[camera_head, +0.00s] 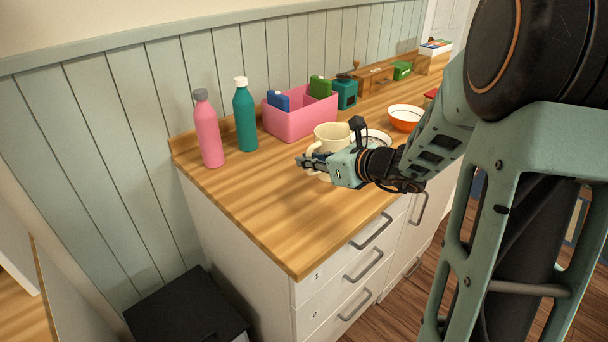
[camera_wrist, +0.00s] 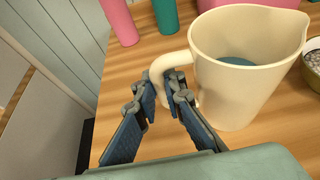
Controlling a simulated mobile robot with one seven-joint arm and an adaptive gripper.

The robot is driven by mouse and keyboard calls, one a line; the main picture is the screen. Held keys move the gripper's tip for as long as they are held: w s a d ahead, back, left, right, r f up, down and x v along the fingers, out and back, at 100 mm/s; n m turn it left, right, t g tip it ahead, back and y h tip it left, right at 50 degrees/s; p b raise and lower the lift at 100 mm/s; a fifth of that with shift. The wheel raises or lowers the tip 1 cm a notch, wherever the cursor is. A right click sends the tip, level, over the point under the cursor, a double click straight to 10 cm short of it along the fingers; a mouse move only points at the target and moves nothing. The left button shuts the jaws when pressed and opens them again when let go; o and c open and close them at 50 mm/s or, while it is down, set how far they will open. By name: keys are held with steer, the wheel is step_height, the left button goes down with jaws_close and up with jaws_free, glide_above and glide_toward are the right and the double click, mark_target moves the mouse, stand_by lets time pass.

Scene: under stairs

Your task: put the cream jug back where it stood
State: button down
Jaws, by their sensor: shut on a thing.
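The cream jug (camera_head: 331,136) is above or on the wooden counter, near its middle, and upright. In the wrist view the cream jug (camera_wrist: 236,75) shows its spout to the right and its handle to the left, with something blue-grey visible inside. My gripper (camera_head: 307,161) is at the near side of the jug. In the wrist view my gripper (camera_wrist: 160,88) has its fingers on either side of the jug's handle, shut on it. Whether the jug's base touches the counter is hidden by my gripper and arm.
A pink bottle (camera_head: 208,130) and a teal bottle (camera_head: 245,116) stand at the counter's left back. A pink bin (camera_head: 293,122) with blue and green items is behind the jug. An orange-and-white bowl (camera_head: 405,118) is to the right. The front left of the counter (camera_head: 270,215) is clear.

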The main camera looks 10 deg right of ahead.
mark_target(309, 173)
steer(key=shift+w+a+f+b, duration=0.15)
steer(key=shift+f, duration=0.55)
steer(key=shift+w+a+f+b, duration=0.1)
steer(key=shift+w+a+f, duration=0.05)
steer(key=shift+f, duration=0.55)
steer(key=shift+w+a+f+b, duration=0.15)
steer(key=shift+f, duration=0.55)
steer(key=shift+f, duration=0.2)
steer(key=c, duration=2)
jaws_free()
steer(key=shift+s, duration=0.1)
steer(key=shift+r, duration=0.2)
steer(key=v, duration=1.2)
steer(key=shift+f+p, duration=0.1)
steer(key=shift+p, duration=0.3)
